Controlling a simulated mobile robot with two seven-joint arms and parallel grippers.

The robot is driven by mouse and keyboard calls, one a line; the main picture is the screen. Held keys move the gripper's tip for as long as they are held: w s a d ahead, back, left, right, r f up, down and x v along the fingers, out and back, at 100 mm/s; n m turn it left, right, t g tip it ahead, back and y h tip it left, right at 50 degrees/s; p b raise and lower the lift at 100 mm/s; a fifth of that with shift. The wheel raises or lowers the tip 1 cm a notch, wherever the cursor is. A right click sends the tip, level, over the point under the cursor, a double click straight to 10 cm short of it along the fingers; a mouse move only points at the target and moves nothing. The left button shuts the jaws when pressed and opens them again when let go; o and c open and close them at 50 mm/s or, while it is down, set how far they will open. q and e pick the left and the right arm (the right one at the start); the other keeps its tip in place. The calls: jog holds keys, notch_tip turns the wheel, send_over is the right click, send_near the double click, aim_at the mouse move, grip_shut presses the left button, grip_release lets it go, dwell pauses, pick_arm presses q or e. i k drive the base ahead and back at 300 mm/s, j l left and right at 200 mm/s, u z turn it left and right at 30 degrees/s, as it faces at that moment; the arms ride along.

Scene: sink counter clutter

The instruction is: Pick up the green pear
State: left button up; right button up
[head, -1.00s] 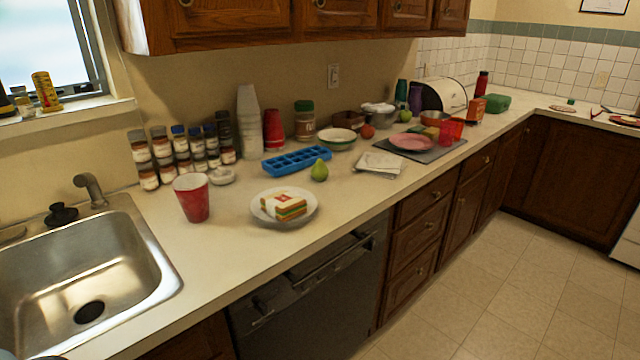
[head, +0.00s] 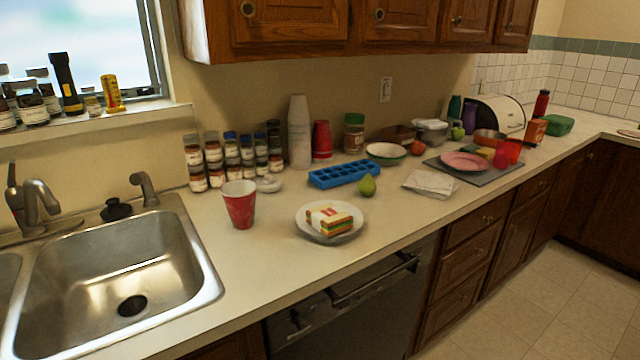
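The green pear (head: 367,186) stands upright on the counter in the head view, a little right of centre. It is just in front of the blue ice cube tray (head: 343,173) and behind the white plate (head: 330,238) with a sandwich (head: 329,220). A folded white cloth (head: 432,184) lies to its right. The pear is fully visible and nothing holds it. Neither of my grippers shows in the head view.
A red cup (head: 239,204) stands left of the plate, beside the metal sink (head: 125,265). Spice jars (head: 232,160), stacked white cups (head: 299,132) and a brown jar (head: 354,133) line the wall. Bare counter lies in front of the red cup.

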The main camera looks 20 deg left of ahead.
aim_at(367, 187)
jog(key=i+l+u, duration=0.5)
jog(key=l+u, duration=0.2)
jog(key=i+l, duration=0.15)
jog(key=l, duration=0.15)
jog(key=i+l, duration=0.15)
jog(key=l, duration=0.2)
jog(key=i+l+u, duration=0.1)
jog(key=l, duration=0.2)
jog(key=i+l, duration=0.15)
jog(key=l, duration=0.2)
jog(key=i+l, duration=0.15)
jog(key=l, duration=0.15)
jog(key=u, duration=0.05)
